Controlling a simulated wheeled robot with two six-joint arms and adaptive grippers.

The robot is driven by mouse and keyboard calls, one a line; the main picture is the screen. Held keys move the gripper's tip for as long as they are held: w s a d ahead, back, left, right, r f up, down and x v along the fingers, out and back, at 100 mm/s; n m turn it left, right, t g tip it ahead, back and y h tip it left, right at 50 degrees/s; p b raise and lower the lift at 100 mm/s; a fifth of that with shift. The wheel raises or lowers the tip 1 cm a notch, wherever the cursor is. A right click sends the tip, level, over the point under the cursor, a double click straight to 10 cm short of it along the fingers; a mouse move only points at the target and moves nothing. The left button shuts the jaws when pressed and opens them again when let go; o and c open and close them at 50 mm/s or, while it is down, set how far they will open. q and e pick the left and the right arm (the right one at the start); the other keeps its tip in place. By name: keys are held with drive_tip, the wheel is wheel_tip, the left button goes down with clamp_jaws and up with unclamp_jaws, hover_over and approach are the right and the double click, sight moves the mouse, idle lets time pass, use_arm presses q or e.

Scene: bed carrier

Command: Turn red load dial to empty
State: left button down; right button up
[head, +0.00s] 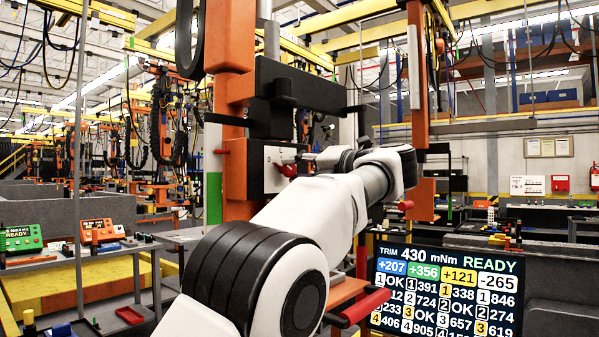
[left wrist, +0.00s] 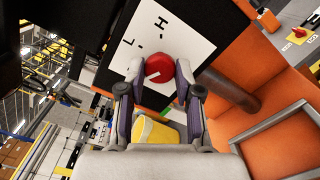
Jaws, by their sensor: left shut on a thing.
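The red load dial (left wrist: 159,69) sits on a white panel (left wrist: 181,34) marked L and H, with small dashes between the letters. A short pale mark shows on the dial's face, towards the left in the left wrist view. My left gripper (left wrist: 160,80) has one finger on each side of the dial and is shut on it. In the head view, the panel (head: 272,160) is on the orange and black carrier, and the red dial (head: 288,170) is partly hidden by my left gripper (head: 298,162). My right gripper is not in view.
The orange carrier column (head: 236,100) stands beside the panel, with a black block (head: 300,88) above it. A screen (head: 446,290) reading TRIM 430 mNm READY stands at lower right. A grey bench (head: 100,254) with green and orange boxes is at left.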

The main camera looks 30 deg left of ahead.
use_arm(q)
drive_tip(key=shift+s+r, duration=0.1)
drive_tip(key=shift+r, duration=0.05)
drive_tip(key=c, duration=1)
unclamp_jaws()
drive_tip(key=shift+o, duration=1.1)
drive_tip(key=shift+a, duration=0.15)
drive_tip(key=shift+s+a, duration=0.1)
drive_tip(key=shift+a, duration=0.05)
drive_tip(key=shift+d, duration=0.45)
drive_tip(key=s+d, duration=0.2)
drive_tip(key=d, duration=0.9)
